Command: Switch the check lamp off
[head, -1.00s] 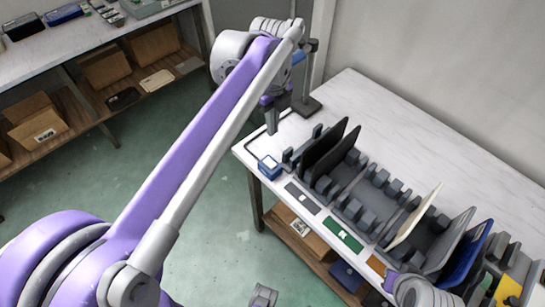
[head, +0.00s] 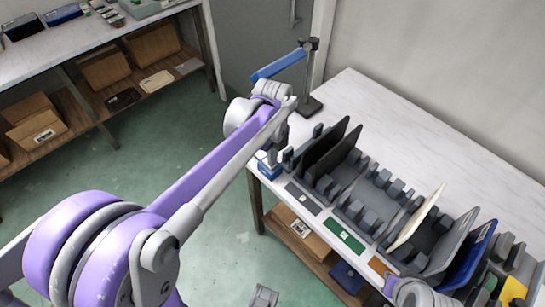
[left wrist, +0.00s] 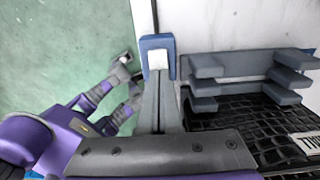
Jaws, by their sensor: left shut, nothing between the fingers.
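The check lamp (head: 280,65) has a blue bar-shaped head on a dark post with a black base at the table's far left corner. Whether it is lit cannot be told. A small blue switch box (head: 264,170) sits at the table's left edge. In the left wrist view the switch box (left wrist: 146,43) shows a white button (left wrist: 158,60). My left gripper (head: 271,154) is shut and empty. Its fingertips (left wrist: 158,72) are right at the button; whether they touch it I cannot tell. A grey part at the bottom of the head view appears to be my right gripper (head: 264,297); its jaws are unclear.
A grey rack (head: 352,207) with upright dark, cream and blue panels stands right beside the switch box. The white table (head: 440,140) is clear behind it. Cardboard boxes (head: 300,232) lie on the shelf below. A second bench (head: 60,60) stands at the left.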

